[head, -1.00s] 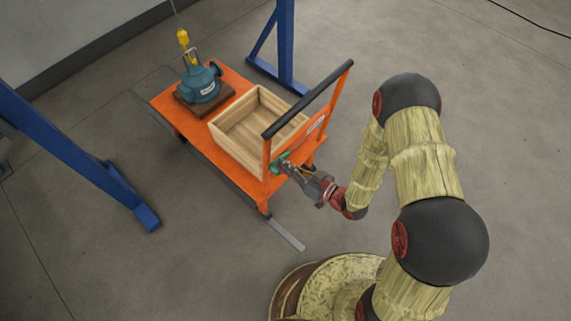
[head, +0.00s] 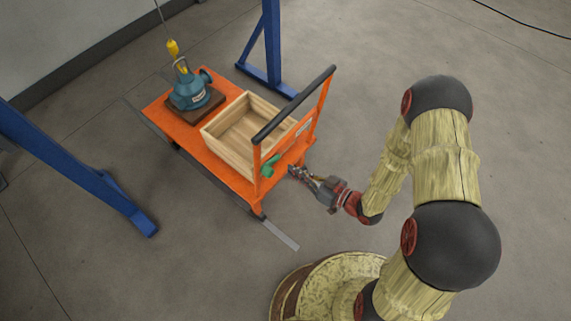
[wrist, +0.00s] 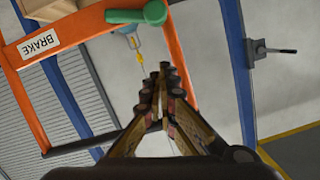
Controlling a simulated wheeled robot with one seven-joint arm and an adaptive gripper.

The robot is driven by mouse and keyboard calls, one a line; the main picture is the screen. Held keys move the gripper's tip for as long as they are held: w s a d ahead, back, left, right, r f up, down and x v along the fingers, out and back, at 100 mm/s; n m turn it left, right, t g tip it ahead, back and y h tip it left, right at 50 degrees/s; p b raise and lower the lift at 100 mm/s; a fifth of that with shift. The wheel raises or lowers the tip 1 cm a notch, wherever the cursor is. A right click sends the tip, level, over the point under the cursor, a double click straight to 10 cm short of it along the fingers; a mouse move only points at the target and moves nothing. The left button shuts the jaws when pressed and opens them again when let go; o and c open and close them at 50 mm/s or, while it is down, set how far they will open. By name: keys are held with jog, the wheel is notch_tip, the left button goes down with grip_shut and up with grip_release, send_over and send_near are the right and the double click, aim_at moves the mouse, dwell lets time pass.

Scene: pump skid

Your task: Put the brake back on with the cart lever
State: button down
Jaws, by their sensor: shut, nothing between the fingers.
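The orange cart (head: 222,172) stands ahead of me with a raised push handle (head: 294,104) at its near end. The green cart lever (head: 269,166) sits beside the left upright of that handle. It also shows in the wrist view (wrist: 152,13) at the top, next to the orange frame with its BRAKE label (wrist: 39,43). My gripper (head: 292,170) is shut and empty, just right of the lever, with a small gap between them. In the wrist view the closed fingertips (wrist: 168,72) point up the picture, below the lever's rounded end.
On the cart are an open wooden crate (head: 206,136) and a teal pump (head: 189,93) on a brown base, under a yellow hook (head: 173,49). Blue posts (head: 272,45) stand behind and at left (head: 75,165).

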jog(key=shift+v, duration=1)
